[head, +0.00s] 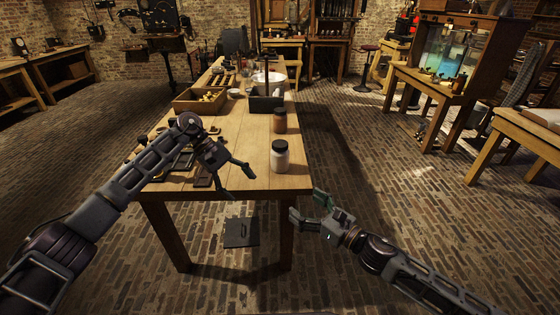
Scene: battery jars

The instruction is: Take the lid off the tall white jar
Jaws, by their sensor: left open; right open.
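The tall white jar (280,160) stands upright near the front right corner of the wooden table (262,184). Its dark lid (280,146) is on top. My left gripper (240,180) is open and empty, over the table's front part, to the left of the jar and apart from it. My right gripper (304,207) is open and empty, off the table beside its front right corner, lower in the picture than the jar.
A brown jar (280,120) with a dark lid stands behind the white jar. A wooden tray (200,101) with yellowish pieces and a dark box (266,104) stand farther back. Flat dark pieces lie under my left arm. Bare tabletop surrounds the white jar.

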